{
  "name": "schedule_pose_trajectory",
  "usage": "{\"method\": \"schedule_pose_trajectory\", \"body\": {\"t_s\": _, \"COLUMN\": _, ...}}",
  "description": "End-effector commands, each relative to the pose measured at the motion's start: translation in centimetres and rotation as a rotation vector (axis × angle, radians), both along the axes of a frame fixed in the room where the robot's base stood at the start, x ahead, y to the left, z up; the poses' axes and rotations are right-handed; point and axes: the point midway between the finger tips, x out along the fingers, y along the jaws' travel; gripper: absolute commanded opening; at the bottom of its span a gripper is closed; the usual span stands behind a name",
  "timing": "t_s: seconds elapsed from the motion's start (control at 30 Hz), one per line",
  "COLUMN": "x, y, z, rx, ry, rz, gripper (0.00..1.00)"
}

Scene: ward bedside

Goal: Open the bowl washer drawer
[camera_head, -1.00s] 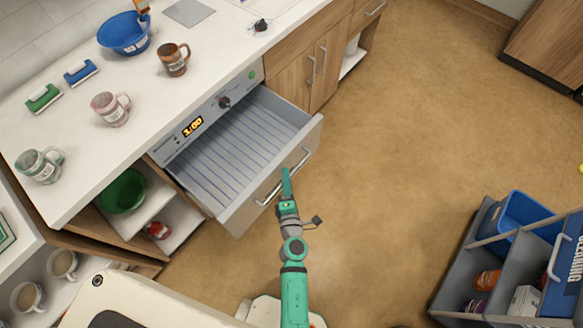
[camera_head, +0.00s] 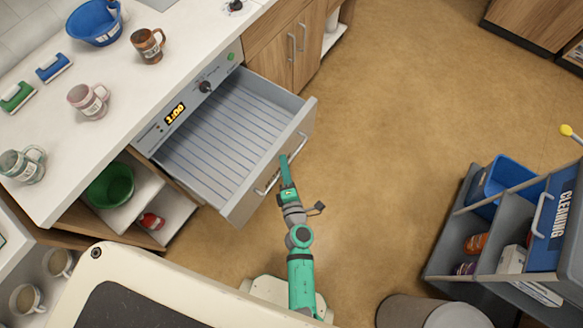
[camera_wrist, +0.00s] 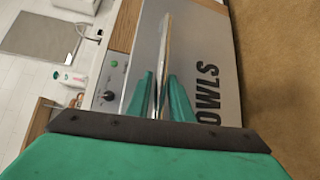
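The bowl washer drawer (camera_head: 222,132) is pulled well out below the counter. Its grey ribbed inside is empty. Its front (camera_wrist: 196,45) carries dark lettering in the wrist view, of which "OWLS" shows. The metal bar handle (camera_wrist: 164,48) runs along this front. My gripper (camera_head: 285,166) is at the handle, with one green finger on each side of the bar. It looks shut on the handle, though the wrist hides part of the contact. The control panel (camera_head: 205,88) has a lit orange display, a dark knob and a green button.
Mugs, green and blue brushes and a blue bowl (camera_head: 94,22) stand on the counter (camera_head: 120,125). A green bowl (camera_head: 110,187) sits on a shelf below. A cleaning caddy (camera_head: 500,235) and a grey bin (camera_head: 440,315) are at lower right. The floor (camera_head: 400,130) right of the drawer is clear.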

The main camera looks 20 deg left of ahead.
Motion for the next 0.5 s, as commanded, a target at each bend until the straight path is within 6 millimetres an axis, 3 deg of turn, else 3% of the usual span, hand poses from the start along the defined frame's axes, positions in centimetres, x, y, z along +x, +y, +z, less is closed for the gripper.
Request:
{"method": "schedule_pose_trajectory", "body": {"t_s": 0.27, "x": -0.5, "y": -0.5, "z": 0.0, "rx": -0.002, "ry": 0.002, "rz": -0.004, "gripper": 0.20}}
{"method": "schedule_pose_trajectory", "body": {"t_s": 0.5, "x": -3.9, "y": -2.5, "z": 0.4, "rx": -0.002, "ry": 0.003, "rz": -0.009, "gripper": 0.20}}
